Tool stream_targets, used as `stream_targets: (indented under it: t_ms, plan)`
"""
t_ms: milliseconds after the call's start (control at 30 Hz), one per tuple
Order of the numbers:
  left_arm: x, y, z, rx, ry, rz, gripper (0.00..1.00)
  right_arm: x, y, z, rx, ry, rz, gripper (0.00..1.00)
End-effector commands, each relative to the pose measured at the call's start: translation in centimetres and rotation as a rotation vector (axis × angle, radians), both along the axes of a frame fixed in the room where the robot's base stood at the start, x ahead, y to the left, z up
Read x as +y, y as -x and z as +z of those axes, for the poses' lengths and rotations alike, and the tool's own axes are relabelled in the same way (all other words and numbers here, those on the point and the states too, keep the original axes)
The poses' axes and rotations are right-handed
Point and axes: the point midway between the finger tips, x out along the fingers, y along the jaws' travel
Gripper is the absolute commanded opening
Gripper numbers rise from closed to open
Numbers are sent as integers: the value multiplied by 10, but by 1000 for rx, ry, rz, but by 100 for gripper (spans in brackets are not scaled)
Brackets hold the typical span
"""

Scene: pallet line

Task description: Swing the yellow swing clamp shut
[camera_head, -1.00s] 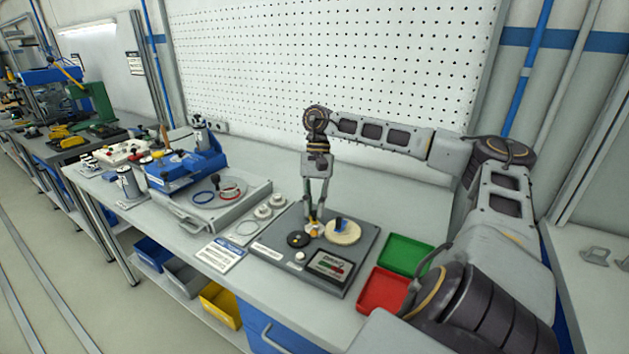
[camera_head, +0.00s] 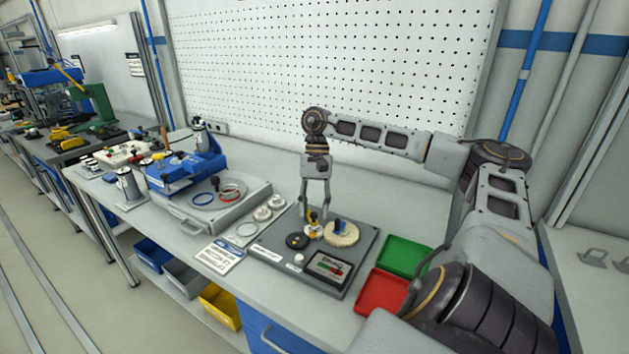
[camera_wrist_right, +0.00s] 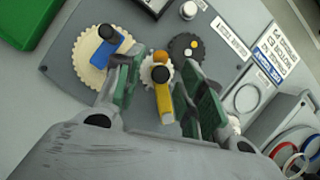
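My left gripper is not in view.
The grey plate (camera_head: 275,243) also bears a large cream gear (camera_head: 345,238) with a blue clamp (camera_head: 337,226), a dark gear (camera_head: 297,241) and a display (camera_head: 328,267). Green (camera_head: 404,253) and red (camera_head: 383,292) trays lie right. A blue fixture (camera_head: 185,172) stands left.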

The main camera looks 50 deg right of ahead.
Motion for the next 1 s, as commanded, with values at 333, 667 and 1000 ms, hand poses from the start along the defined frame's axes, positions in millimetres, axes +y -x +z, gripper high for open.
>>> stream_targets:
  t_ms: [333,667,1000]
  plan:
    - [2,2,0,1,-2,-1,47,0,0,-1,1,-1,-1,40]
    - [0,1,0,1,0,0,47,-4,-4,11,-1,0,0,40]
    - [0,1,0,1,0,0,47,-12,-8,32,-2,-2,-1,40]
